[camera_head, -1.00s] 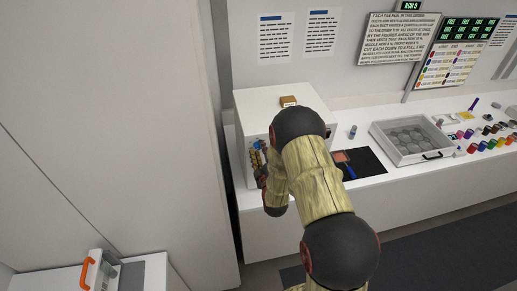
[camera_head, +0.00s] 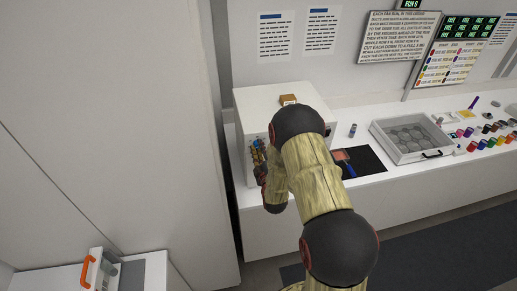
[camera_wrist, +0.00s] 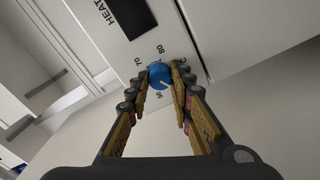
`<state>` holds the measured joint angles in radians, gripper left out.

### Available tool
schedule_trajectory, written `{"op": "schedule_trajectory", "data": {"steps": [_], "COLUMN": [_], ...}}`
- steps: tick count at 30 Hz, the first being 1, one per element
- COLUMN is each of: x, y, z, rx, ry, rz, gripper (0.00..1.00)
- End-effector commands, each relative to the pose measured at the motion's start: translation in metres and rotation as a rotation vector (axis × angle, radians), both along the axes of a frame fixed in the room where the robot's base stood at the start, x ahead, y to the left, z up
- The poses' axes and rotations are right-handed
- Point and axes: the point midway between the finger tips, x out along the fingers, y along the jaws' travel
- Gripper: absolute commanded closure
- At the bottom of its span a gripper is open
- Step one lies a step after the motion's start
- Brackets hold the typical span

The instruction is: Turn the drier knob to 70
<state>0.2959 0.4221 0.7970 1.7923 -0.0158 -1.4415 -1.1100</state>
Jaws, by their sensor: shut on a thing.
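The drier is a white box (camera_head: 262,100) at the left end of the counter in the head view. Its blue round knob (camera_wrist: 160,74) is in the wrist view, on a white panel with printed figures around it; 70 and 80 are readable, while others are unclear or partly covered. A short white pointer line shows on the knob's lower right side, but the figure it marks cannot be told. My gripper (camera_wrist: 161,82) is shut on the knob, one finger on each side.
A black panel (camera_wrist: 128,14) beside the word HEAT sits above the knob. A tall white wall (camera_head: 110,130) stands close on the left.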

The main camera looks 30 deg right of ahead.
Motion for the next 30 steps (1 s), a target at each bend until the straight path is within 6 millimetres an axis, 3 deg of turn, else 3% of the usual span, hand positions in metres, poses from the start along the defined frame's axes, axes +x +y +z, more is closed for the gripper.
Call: {"op": "schedule_trajectory", "data": {"steps": [14,30], "x": [-0.0002,-0.0006], "y": [0.0003,-0.0002], "z": [-0.0029,-0.0061], "rx": [0.053,0.469], "ry": [-0.014,-0.135], "rz": [0.000,0.001], "gripper": [1.00,1.00]}}
